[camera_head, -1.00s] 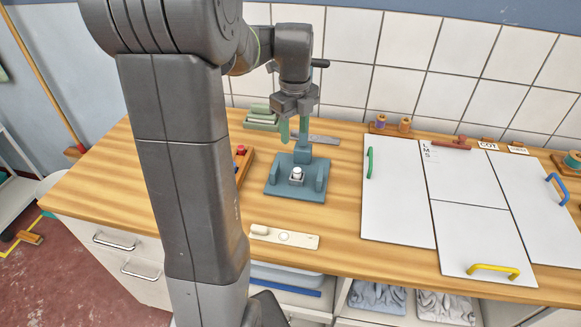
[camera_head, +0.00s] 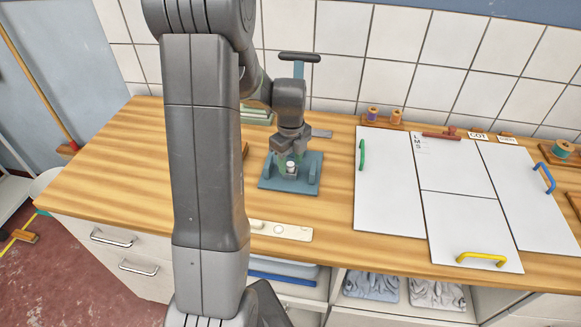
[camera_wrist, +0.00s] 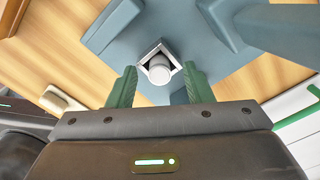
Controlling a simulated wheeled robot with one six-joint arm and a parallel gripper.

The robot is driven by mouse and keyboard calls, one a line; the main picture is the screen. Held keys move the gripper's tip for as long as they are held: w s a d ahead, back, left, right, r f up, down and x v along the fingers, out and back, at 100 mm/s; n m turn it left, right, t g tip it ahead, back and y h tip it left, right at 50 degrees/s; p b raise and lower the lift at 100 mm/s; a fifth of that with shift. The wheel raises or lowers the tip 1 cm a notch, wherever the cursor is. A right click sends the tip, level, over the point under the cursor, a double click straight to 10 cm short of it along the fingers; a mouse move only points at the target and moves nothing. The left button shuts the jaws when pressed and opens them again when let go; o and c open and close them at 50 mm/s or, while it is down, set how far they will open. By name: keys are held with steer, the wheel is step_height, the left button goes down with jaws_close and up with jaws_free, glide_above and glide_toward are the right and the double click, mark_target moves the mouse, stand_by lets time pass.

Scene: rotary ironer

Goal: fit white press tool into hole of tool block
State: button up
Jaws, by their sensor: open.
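The white press tool (camera_head: 291,165) is a short round-topped piece on the blue-grey press stand (camera_head: 305,188). In the wrist view the tool (camera_wrist: 159,74) shows at a small square metal block (camera_wrist: 145,60) with a dark opening. The tool overlaps the opening; how deep it sits, I cannot tell. My gripper (camera_head: 290,158) is above the stand, pointing down. Its green fingers are open, one on each side of the tool in the wrist view (camera_wrist: 160,84), with gaps visible. My gripper partly hides the tool and block in the head view.
The stand has upright side blocks (camera_head: 313,173) and a column with a lever (camera_head: 299,57) behind my gripper. A beige plate (camera_head: 295,233) lies at the table's front edge. White panels (camera_head: 389,190) with coloured handles lie to the right. Bare wood is free at left.

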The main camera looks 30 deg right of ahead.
steer(key=shift+f, duration=0.1)
jaws_close()
